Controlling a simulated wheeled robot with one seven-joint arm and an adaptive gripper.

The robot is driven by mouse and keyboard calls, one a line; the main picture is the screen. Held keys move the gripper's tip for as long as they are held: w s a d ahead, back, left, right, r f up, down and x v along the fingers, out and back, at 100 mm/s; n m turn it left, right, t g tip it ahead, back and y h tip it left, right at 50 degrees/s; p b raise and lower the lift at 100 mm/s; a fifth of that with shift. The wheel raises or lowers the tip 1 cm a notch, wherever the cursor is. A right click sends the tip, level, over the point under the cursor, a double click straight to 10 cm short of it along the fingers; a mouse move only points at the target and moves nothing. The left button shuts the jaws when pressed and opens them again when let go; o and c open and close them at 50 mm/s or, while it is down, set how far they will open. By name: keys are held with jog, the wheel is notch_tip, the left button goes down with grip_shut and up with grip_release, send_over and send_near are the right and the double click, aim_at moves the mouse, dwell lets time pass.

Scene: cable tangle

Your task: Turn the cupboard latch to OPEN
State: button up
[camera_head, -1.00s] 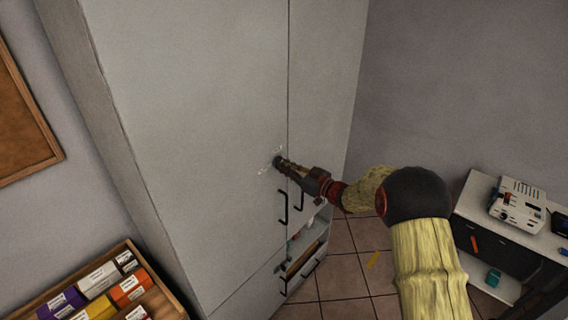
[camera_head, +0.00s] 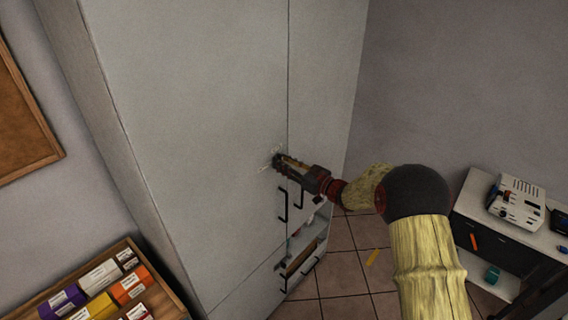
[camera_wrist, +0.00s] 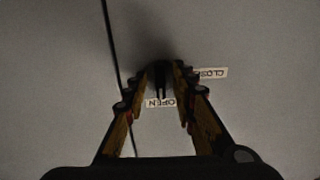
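The cupboard latch (camera_wrist: 162,78) is a small dark knob with a narrow lever on the light grey door. In the wrist view its lever points down at the OPEN label (camera_wrist: 160,103). The CLOSED label (camera_wrist: 211,73) lies to the right of the latch. My gripper (camera_wrist: 165,72) has one finger on each side of the latch, tips close to the door. Whether the fingers press on the latch is too dark to tell. In the head view my gripper (camera_head: 278,160) is at the door and hides most of the latch.
The tall grey cupboard (camera_head: 200,90) has dark handles (camera_head: 283,205) below the latch. A wooden box of coloured cartons (camera_head: 130,250) stands at lower left. A side unit with a white device (camera_head: 516,203) stands at right. Tiled floor (camera_head: 340,275) shows between, with a small orange-yellow item on it.

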jog(key=v, duration=1.2)
dwell(0.4)
